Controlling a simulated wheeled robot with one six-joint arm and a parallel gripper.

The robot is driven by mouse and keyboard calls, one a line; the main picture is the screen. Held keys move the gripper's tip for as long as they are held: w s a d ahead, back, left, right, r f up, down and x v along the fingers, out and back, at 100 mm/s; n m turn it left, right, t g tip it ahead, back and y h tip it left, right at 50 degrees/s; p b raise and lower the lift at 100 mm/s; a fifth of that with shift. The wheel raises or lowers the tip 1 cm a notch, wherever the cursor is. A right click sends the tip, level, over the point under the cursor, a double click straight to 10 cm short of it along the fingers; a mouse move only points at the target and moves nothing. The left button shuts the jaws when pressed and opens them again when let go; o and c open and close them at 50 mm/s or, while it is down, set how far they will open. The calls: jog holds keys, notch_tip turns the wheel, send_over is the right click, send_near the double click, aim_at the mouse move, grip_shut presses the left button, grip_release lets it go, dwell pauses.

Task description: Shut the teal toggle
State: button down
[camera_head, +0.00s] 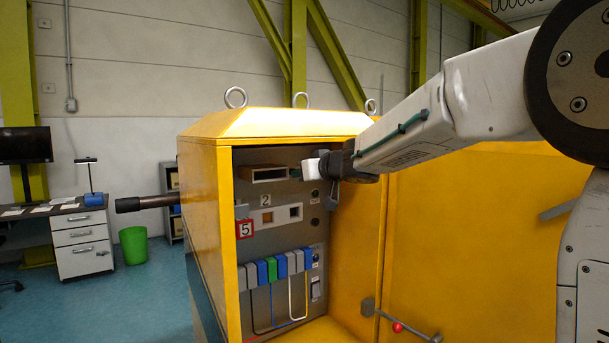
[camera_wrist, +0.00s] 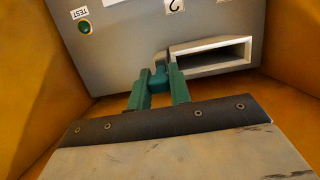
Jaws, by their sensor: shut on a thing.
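The teal toggle (camera_wrist: 159,83) shows in the wrist view, between the two green fingers of my gripper (camera_wrist: 160,80). Its grey upper part (camera_wrist: 160,62) rises beyond the fingertips, beside a rectangular slot frame. My gripper is shut on the toggle. In the head view my gripper (camera_head: 298,172) is at the upper part of the grey panel, just right of the slot frame. The toggle is too small and too covered there to make out, and its exact angle cannot be told.
The grey panel (camera_head: 280,234) sits inside a yellow cabinet (camera_head: 210,180) with walls close on both sides. The slot frame (camera_wrist: 215,56) juts out beside the toggle. A green TEST button (camera_wrist: 85,27) and a row of coloured switches (camera_head: 272,269) are on the panel.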

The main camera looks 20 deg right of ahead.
jog(key=shift+r, duration=0.15)
jog(key=c, duration=1.3)
grip_release()
jog(key=shift+s, duration=0.1)
jog(key=v, duration=0.7)
jog(key=shift+s+d, duration=0.15)
jog(key=shift+s, duration=0.05)
